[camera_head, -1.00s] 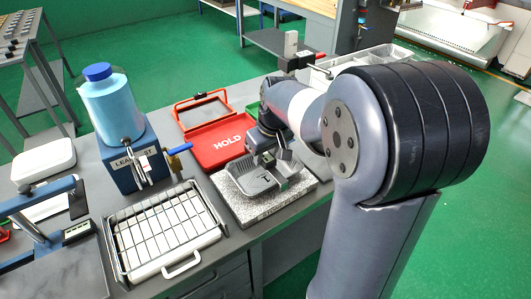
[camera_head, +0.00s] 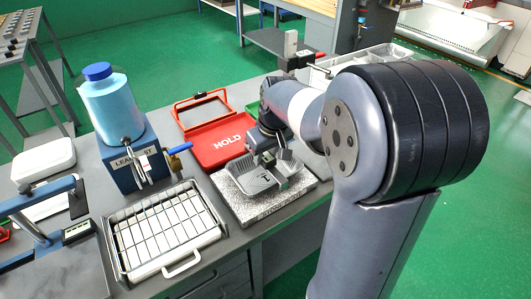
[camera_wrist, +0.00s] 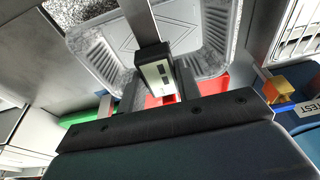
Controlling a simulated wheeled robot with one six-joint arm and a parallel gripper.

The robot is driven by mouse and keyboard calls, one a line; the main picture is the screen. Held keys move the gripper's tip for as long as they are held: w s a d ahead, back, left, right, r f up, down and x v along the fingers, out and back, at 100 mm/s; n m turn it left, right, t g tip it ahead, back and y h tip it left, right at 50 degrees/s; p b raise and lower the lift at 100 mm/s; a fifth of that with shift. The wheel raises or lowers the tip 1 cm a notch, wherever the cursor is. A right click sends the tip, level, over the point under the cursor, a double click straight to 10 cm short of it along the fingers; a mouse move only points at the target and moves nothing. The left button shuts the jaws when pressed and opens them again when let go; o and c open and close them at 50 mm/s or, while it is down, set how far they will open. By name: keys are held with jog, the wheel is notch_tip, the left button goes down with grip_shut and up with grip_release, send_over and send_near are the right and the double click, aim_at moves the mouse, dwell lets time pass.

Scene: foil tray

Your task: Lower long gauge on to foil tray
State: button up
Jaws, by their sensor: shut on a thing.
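The foil tray (camera_head: 251,181) is a grey, ribbed tray lying on a speckled granite block (camera_head: 240,208). In the wrist view the tray (camera_wrist: 100,55) fills the upper middle, with its ribbed corners showing. My gripper (camera_head: 268,160) is over the tray, pointing down. The long gauge (camera_wrist: 155,72) is a dark bar with a small pale display, and my gripper (camera_wrist: 156,92) is shut on it. Its narrow beam runs up the wrist view across the tray. I cannot tell whether its lower end touches the tray. My arm hides part of the tray's far side.
A red HOLD tray (camera_head: 221,146) lies just behind the granite block. A blue leak-test stand (camera_head: 134,165) with a bottle (camera_head: 110,105) stands to the left. A wire rack over a white tray (camera_head: 165,234) sits at the front left. The table's front edge is close to the block.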

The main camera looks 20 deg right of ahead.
aim_at(271, 162)
jog(key=shift+f, duration=0.4)
jog(key=o, duration=1.1)
jog(key=shift+o, duration=0.2)
jog(key=v, duration=1)
jog(key=shift+r, duration=0.35)
jog(key=shift+s+f, duration=0.1)
jog(key=shift+s, duration=0.05)
jog(key=x, duration=1)
jog(key=shift+f, duration=0.3)
jog(key=shift+w+r, duration=0.2)
jog(key=shift+r, duration=0.2)
